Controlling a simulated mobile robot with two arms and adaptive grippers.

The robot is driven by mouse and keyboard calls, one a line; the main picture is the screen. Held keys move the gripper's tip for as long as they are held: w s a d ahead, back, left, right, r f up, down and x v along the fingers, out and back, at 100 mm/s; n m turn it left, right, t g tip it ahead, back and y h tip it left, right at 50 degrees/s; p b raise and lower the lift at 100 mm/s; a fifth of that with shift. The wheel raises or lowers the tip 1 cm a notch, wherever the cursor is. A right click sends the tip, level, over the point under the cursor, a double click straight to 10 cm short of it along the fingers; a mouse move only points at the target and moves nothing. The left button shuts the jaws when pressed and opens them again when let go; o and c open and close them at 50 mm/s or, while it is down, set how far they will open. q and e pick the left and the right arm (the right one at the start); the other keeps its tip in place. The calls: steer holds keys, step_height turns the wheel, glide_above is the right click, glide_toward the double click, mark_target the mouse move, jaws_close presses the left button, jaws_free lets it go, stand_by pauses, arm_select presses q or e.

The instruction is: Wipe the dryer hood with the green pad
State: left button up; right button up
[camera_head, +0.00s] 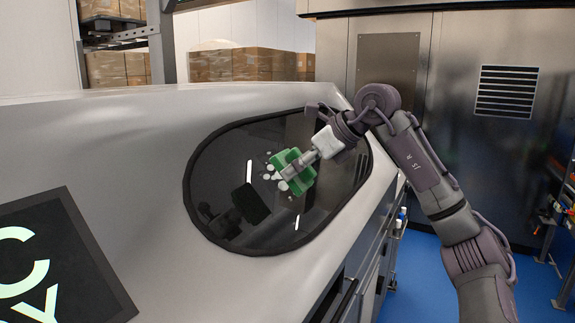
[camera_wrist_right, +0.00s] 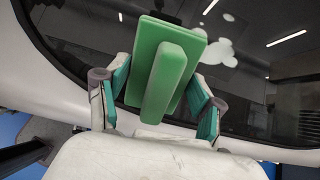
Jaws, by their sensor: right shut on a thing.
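The dryer hood (camera_head: 130,140) is a large pale grey curved body with a dark glossy oval window (camera_head: 222,150). White spots (camera_head: 270,177) mark the window beside the green pad (camera_head: 304,182). My right gripper (camera_head: 293,170) is shut on the pad's raised grip and holds the pad at the window; whether it touches the glass is hard to tell. In the right wrist view, the green pad (camera_wrist_right: 190,48) sits between the two fingers, its face toward the dark glass, with white spots (camera_wrist_right: 216,45) just right of it. My left gripper is not in view.
A black panel with pale lettering (camera_head: 60,260) is on the hood at lower left. A metal cabinet wall with a vent (camera_head: 507,91) stands behind my right arm. Stacked cardboard boxes (camera_head: 230,64) are at the back. Blue floor (camera_head: 425,270) shows at right.

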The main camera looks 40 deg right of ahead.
mark_target(271, 189)
steer(key=shift+w+a+f+b, duration=0.1)
steer(key=shift+w+f+b, duration=0.1)
steer(key=shift+f, duration=0.25)
steer(key=shift+w+a+f+b, duration=0.1)
steer(key=shift+w+f+b, duration=0.05)
steer(key=shift+f, duration=0.3)
steer(key=shift+x, duration=1.15)
steer(key=shift+w+f, duration=0.1)
steer(key=shift+w, duration=0.3)
steer(key=shift+a, duration=0.1)
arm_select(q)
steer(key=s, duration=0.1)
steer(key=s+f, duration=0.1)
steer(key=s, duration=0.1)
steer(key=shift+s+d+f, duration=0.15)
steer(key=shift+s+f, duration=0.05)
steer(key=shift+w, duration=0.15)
arm_select(e)
steer(key=shift+x, duration=0.75)
